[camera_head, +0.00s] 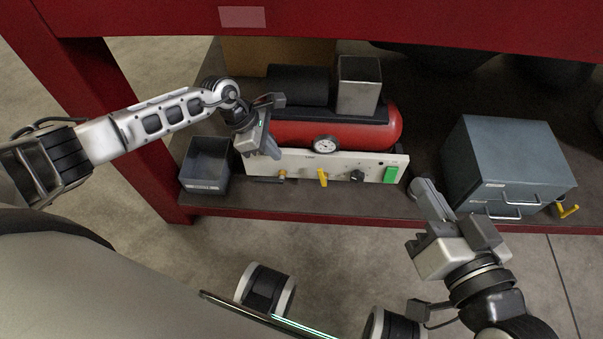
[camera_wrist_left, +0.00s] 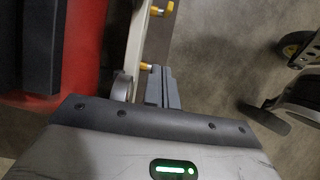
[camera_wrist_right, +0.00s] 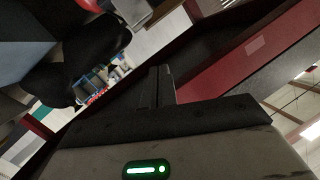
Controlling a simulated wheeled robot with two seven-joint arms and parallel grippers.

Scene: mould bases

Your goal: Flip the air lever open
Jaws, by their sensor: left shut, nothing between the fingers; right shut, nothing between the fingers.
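The yellow lever (camera_head: 322,177) hangs from the lower front of the white panel (camera_head: 345,163) of the red compressor (camera_head: 375,132). It points down and slightly to one side. A brass-yellow fitting (camera_head: 282,174) sits left of it. My left gripper (camera_head: 274,152) is shut and empty, in front of the panel's left part, up and left of the lever. In the left wrist view its fingertips (camera_wrist_left: 161,70) are close to a yellow fitting (camera_wrist_left: 146,66); I cannot tell if they touch. My right gripper (camera_head: 425,188) is shut and empty, right of the panel.
A dark open bin (camera_head: 205,170) stands left of the panel. A grey-blue drawer cabinet (camera_head: 510,150) stands at the right, with a yellow hook-like part (camera_head: 568,210) beside it. A red beam (camera_head: 330,22) crosses above the shelf. A green switch (camera_head: 391,174) and a black knob (camera_head: 357,175) are on the panel.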

